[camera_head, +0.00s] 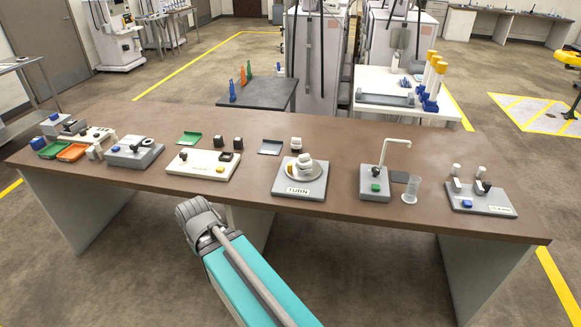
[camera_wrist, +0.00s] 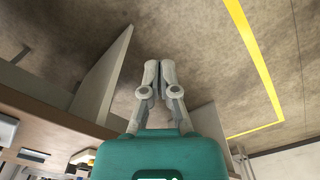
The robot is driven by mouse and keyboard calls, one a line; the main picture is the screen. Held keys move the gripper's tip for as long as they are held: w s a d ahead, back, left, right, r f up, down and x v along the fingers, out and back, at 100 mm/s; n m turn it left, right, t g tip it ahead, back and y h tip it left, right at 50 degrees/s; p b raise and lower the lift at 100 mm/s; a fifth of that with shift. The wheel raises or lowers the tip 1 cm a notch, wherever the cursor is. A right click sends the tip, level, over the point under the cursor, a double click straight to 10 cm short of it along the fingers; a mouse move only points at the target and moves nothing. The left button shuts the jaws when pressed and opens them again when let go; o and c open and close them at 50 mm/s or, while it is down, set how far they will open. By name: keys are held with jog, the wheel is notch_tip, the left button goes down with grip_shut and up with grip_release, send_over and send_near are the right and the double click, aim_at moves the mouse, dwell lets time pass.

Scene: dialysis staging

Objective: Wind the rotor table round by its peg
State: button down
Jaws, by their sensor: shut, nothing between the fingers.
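The rotor table (camera_head: 289,174) is a pale grey disc on a grey base plate (camera_head: 313,192) marked TURN, near the middle of the brown bench. A white, rounded upright part (camera_head: 305,161) stands on the disc, with a small yellow-orange piece at its left. Which of these is the peg is too small to tell. My gripper (camera_wrist: 158,66) shows in the wrist view with its two grey fingers together and nothing between them. It is over the floor beside the bench, apart from the rotor table. I cannot make out its fingers in the head view.
The bench top (camera_head: 250,185) has free strips between stations. Left of the rotor is a cream board (camera_head: 203,172); right is a grey block with a bent spout (camera_head: 375,185) and a clear beaker (camera_head: 411,190). A bench leg panel (camera_wrist: 104,72) stands near my fingers.

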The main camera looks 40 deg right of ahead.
jog(key=shift+d, duration=0.15)
jog(key=w+d+r+m+t+y+p, duration=0.15)
jog(key=w+d+m, duration=0.25)
jog(key=d+m, duration=0.6)
jog(key=w+d+r+m+t+y, duration=0.15)
jog(key=w+d+m, duration=0.25)
jog(key=d+m, duration=0.5)
jog(key=s+d+r+m+t, duration=0.1)
jog(key=d+m, duration=0.6)
jog(key=d, duration=0.7)
jog(key=s+d+r+m+t+h+p, duration=0.1)
jog(key=d+r+m+t, duration=0.3)
jog(key=d+m, duration=0.4)
jog(key=d, duration=0.6)
jog(key=shift+s+d+r+t, duration=0.15)
jog(key=shift+s+t, duration=0.25)
jog(key=shift+w, duration=0.1)
